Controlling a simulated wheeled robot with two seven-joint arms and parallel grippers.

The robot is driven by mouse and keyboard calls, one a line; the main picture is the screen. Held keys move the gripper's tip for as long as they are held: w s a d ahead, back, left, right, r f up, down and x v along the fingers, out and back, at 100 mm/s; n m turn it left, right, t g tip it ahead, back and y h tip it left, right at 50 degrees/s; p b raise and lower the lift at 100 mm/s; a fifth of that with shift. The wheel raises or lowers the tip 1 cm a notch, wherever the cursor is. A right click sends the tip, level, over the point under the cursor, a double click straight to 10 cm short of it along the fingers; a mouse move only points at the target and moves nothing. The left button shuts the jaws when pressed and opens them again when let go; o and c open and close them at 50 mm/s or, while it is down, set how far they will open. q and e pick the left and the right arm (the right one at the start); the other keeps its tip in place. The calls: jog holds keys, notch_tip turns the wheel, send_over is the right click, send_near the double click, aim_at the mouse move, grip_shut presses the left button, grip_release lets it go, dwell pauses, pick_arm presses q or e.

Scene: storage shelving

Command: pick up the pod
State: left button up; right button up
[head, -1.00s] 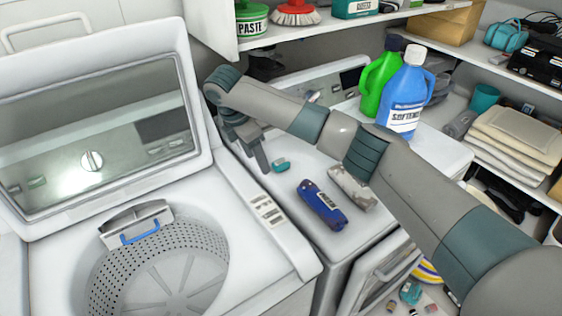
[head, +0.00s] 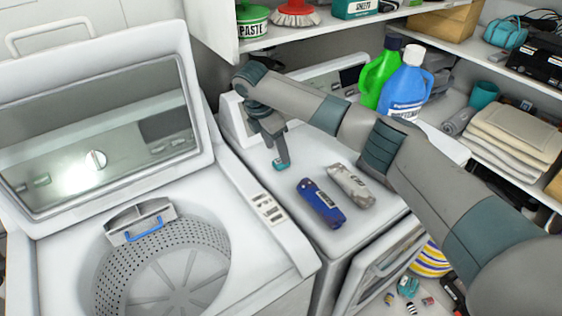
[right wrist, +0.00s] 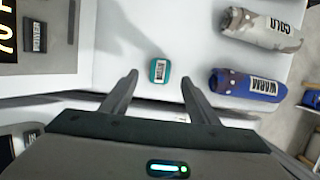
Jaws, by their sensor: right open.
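The pod is a small teal block with a white label, lying on the white top of the dryer. It shows in the head view (head: 281,165), partly hidden by my gripper, and whole in the right wrist view (right wrist: 159,66). My right gripper (head: 277,154) points down at the pod from above. In the right wrist view the open fingers (right wrist: 159,79) have the pod in the gap between their tips, with space on both sides. I cannot tell how far the tips are above the surface. My left gripper is not in view.
The open washer drum (head: 165,264) is at left. Green (head: 379,80) and blue (head: 405,92) jugs stand behind. A shelf (head: 350,27) hangs above.

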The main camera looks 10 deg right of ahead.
jog(key=p+x, duration=0.1)
jog(key=x, duration=0.4)
dwell(0.3)
jog(key=c, duration=1.1)
